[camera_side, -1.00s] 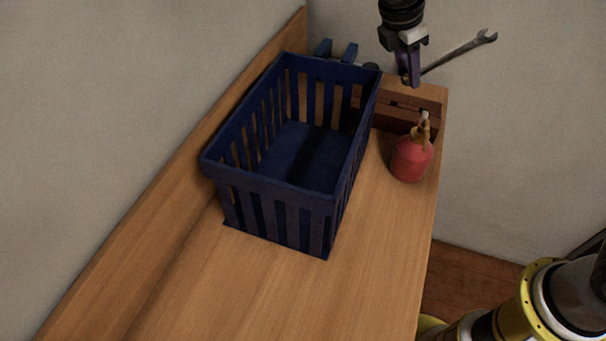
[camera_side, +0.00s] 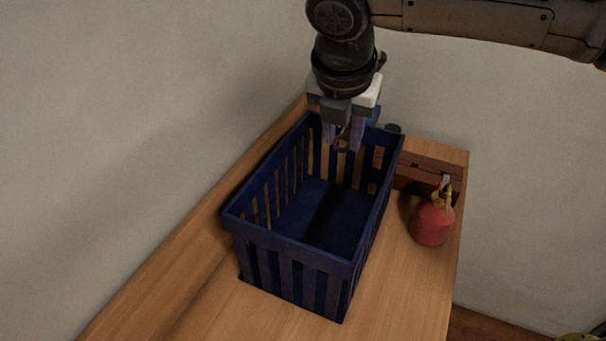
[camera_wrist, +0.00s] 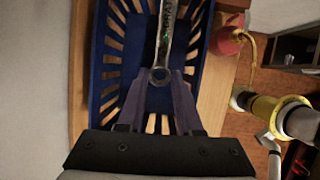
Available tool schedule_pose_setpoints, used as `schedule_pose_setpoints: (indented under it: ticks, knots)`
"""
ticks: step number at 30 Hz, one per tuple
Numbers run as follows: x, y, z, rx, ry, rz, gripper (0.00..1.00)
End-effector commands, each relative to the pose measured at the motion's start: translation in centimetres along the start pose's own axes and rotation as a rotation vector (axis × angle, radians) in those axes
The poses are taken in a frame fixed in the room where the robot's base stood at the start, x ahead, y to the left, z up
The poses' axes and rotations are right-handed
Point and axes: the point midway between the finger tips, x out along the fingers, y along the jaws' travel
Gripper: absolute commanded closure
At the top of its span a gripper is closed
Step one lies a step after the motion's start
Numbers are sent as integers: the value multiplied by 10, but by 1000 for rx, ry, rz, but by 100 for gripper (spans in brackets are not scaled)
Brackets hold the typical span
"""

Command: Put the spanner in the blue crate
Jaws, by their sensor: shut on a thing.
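The blue crate (camera_side: 292,258) stands on the wooden bench, open at the top, with slatted sides. My gripper (camera_side: 343,146) is over the far end of the crate, pointing down, and is shut on the spanner (camera_side: 342,143). In the side view only a small end of the spanner shows between the fingers. In the wrist view the grey spanner (camera_wrist: 164,40) runs away from my gripper (camera_wrist: 160,82) over the crate (camera_wrist: 104,60), with its ring end between the fingertips.
A red oil can (camera_side: 432,222) stands on the bench to the right of the crate. A reddish-brown wooden box (camera_side: 428,174) is behind it. A wall closes off the back. The bench (camera_side: 405,290) is clear at the front right.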

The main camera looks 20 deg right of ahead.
Motion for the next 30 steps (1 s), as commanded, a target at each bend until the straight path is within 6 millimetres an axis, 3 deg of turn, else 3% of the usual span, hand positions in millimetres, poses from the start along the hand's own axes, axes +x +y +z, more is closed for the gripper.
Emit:
schedule_pose_setpoints:
  ticks: [4, 12, 22, 30]
  knots:
    - [17, 28, 1, 2, -1, 0, 100]
    - [59, 59, -7, 2, -1, -1, 100]
    - [80, 74, -12, 2, -1, -1, 100]
    - [106, 71, -23, 2, -1, 2, 100]
